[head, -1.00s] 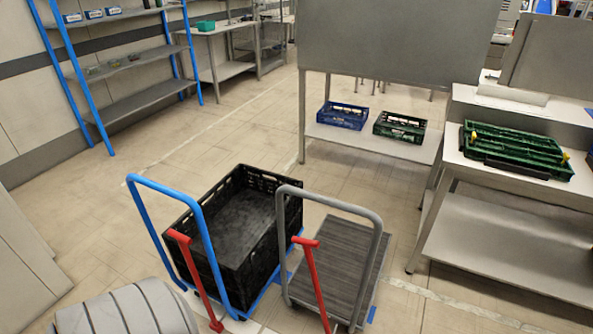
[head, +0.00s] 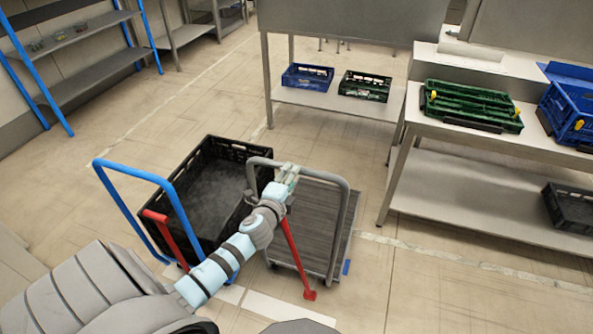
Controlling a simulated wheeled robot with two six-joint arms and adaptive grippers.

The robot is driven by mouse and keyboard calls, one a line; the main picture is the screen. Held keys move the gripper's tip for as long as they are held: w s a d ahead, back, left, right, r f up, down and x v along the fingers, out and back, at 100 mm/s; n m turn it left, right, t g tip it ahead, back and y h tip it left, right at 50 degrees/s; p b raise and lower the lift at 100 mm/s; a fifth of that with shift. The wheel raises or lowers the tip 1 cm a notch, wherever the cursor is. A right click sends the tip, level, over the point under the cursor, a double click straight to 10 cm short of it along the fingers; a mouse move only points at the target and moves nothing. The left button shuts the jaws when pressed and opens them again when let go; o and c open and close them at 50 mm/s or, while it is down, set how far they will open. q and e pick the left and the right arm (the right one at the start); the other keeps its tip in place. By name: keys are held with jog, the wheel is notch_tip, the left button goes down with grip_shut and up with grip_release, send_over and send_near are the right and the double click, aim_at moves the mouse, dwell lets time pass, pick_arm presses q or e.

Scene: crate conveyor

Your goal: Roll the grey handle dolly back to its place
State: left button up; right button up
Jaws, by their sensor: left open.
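The grey handle dolly (head: 324,216) stands on the floor at the middle of the head view, with an empty dark ribbed deck and a grey hoop handle (head: 342,205). A red lever (head: 298,262) slants down at its near side. My left arm reaches in from the lower left, and my left gripper (head: 289,172) is open at the upper left part of the grey handle. It overlaps the bar in the picture; I cannot tell whether it touches. My forearm hides part of the handle's left side. My right gripper is not in view.
A blue handle dolly (head: 107,178) with a black crate (head: 237,151) stands close on the left. A steel table (head: 405,133) with green and blue crates is at the right. Open floor lies to the right of the grey dolly. White and blue tape marks the floor.

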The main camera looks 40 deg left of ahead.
pick_arm(q)
jog(key=b+x, duration=0.1)
jog(key=x, duration=0.4)
jog(key=shift+w+f, duration=0.15)
jog(key=shift+w, duration=0.05)
grip_shut()
